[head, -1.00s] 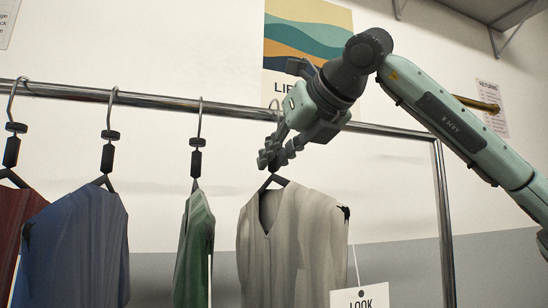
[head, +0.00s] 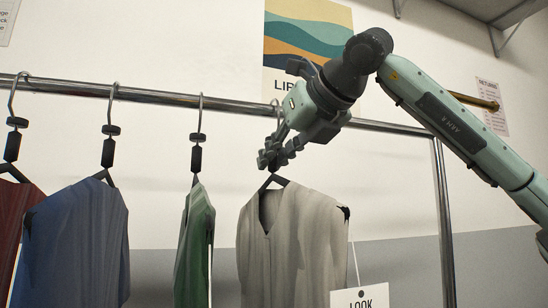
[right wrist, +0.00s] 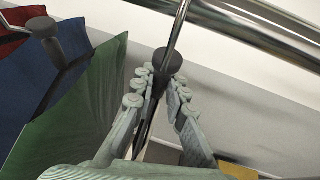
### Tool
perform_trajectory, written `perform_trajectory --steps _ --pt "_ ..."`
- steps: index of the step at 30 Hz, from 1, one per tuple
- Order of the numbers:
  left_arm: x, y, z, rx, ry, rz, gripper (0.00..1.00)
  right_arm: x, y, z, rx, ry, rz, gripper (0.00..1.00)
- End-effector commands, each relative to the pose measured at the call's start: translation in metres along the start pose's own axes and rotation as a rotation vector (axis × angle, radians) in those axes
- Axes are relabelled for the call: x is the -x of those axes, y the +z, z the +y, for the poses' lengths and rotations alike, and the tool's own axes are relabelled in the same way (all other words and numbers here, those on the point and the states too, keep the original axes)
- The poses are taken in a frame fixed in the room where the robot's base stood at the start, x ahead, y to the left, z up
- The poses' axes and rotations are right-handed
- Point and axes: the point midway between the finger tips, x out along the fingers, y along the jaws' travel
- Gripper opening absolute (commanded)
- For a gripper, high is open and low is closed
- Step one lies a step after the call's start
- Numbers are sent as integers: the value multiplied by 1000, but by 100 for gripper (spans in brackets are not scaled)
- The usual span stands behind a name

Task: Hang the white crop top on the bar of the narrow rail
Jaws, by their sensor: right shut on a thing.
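The white crop top (head: 310,235), pale grey-white in this light, hangs upright on a black hanger below the rail bar (head: 235,105). My right gripper (head: 272,158) is shut on the hanger's dark neck piece, just above the top. In the right wrist view the fingers (right wrist: 163,95) close around the dark neck piece (right wrist: 168,62), with the metal hook shank rising from it. In the head view the hook's curve shows at the bar's height; whether it bears on the bar is unclear. My left gripper is not in view.
Green (head: 195,245), blue (head: 75,245) and dark red (head: 15,220) garments hang on the bar to the left. The bar is bare between the gripper and the right post (head: 443,220). A white tag (head: 360,297) hangs by the top. A poster (head: 305,45) is on the wall behind.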

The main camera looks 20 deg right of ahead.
Motion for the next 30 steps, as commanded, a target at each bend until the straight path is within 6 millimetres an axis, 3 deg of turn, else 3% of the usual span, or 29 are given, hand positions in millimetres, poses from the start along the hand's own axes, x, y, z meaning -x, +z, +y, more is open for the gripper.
perform_trajectory --steps 8,9,15,25,30 --pt "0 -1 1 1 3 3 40 0 0 0 0 0 -1 0" --pt "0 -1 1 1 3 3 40 0 0 0 0 0 -1 14" --pt "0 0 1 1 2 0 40 0 0 0 0 0 -1 37" --pt "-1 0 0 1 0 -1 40 3 0 0 0 0 0 37" --pt "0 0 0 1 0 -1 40 25 1 0 1 0 -4 37"
